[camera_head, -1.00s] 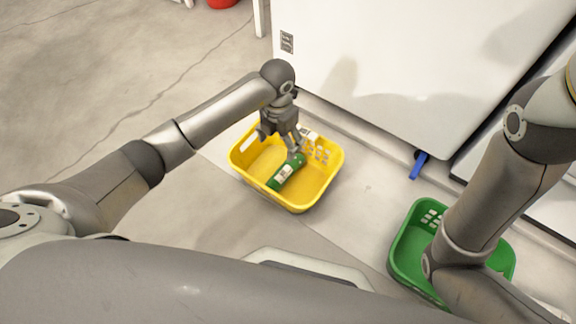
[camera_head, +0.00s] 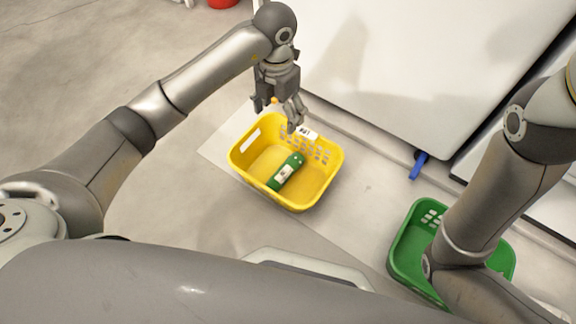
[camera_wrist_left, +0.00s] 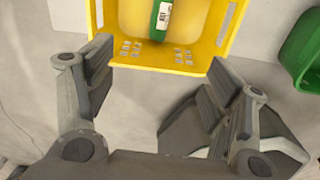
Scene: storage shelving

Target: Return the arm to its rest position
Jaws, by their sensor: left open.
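My left gripper (camera_head: 277,108) is open and empty, above the far side of the yellow basket (camera_head: 240,171). A green bottle-like item with a white label (camera_head: 286,171) lies inside the basket, apart from the fingers. In the left wrist view the two fingers (camera_wrist_left: 165,85) are spread wide, with the yellow basket (camera_wrist_left: 190,62) beyond them and part of the green item (camera_wrist_left: 162,25) in it. My right arm reaches down over a green basket at the right; its gripper is out of view.
The green basket (camera_head: 404,250) stands on the floor at the right, partly hidden by my right arm. A large white cabinet (camera_head: 400,80) is behind the baskets. A blue piece (camera_head: 418,165) sticks out at its lower edge. The floor at the left is free.

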